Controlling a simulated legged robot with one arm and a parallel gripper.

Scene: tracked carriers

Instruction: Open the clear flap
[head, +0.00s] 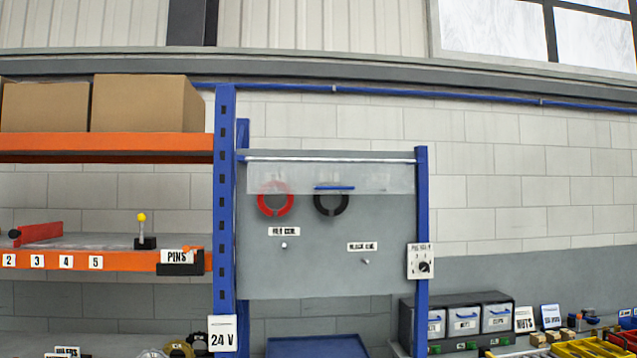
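The clear flap (385,180) hangs across the top of the grey panel between two blue posts. It is a see-through strip under a pale bar, with a blue handle strip (334,188) near its lower middle. Behind its lower edge a red ring-shaped coil (275,201) and a black ring-shaped coil (331,201) hang on the panel, their lower parts showing below the flap. The flap appears to hang down flat over the panel. My gripper is not in view.
The grey panel (320,270) has two small pegs with labels. A blue post (224,200) stands left, another (421,180) right with a dial box (420,261). Orange shelves (110,142) are at left. A blue tray (316,346) lies below; drawers (463,318) stand lower right.

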